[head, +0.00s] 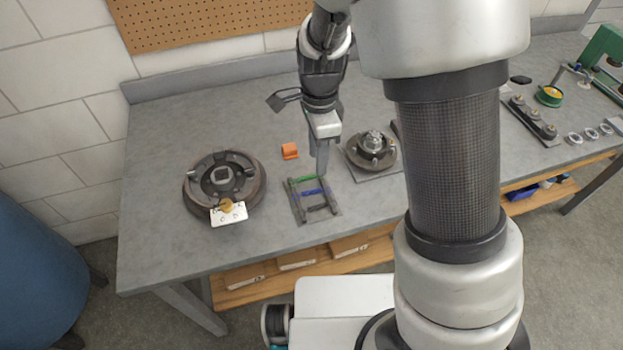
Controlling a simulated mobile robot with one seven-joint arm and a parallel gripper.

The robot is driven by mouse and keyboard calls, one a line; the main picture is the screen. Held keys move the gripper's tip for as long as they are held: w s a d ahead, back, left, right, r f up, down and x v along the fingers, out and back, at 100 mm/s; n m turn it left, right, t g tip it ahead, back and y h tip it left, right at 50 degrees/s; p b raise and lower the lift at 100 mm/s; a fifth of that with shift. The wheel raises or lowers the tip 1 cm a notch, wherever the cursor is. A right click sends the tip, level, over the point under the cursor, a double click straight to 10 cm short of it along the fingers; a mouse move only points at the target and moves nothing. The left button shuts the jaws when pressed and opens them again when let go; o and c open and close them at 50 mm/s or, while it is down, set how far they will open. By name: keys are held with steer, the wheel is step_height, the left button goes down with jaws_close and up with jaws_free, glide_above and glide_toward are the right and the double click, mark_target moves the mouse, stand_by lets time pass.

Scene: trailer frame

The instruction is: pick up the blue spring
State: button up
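The blue spring (312,192) lies across the middle of a small dark rack (299,208) on the grey workbench. A green spring (301,180) lies at the rack's back end, and a dark one (318,208) lies at its front. My gripper (322,172) points down just above and behind the right side of the rack, close to the green spring and a little behind the blue one. Only one finger shows clearly, so its opening is hidden. I cannot tell whether it touches anything.
A brake drum assembly (247,188) with a white tag (229,213) sits left of the rack. An orange block (290,151) lies behind it. A hub (371,150) on a plate stands close on the right. The bench's front left is clear. Cardboard boxes (297,259) lie on the shelf below.

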glide_above(312, 192)
steer(key=d, duration=0.1)
step_height(312, 192, down, 7)
steer(key=shift+d+r, duration=0.15)
steer(key=shift+r, duration=0.05)
steer(key=shift+w+a+f, duration=0.1)
steer(key=shift+a+f, duration=0.05)
steer(key=shift+f, duration=0.85)
steer(key=shift+w+a+f, duration=0.1)
steer(key=shift+a+f, duration=0.1)
steer(key=shift+f, duration=0.75)
steer(key=shift+a+f, duration=0.15)
steer(key=shift+f, duration=0.85)
jaws_close()
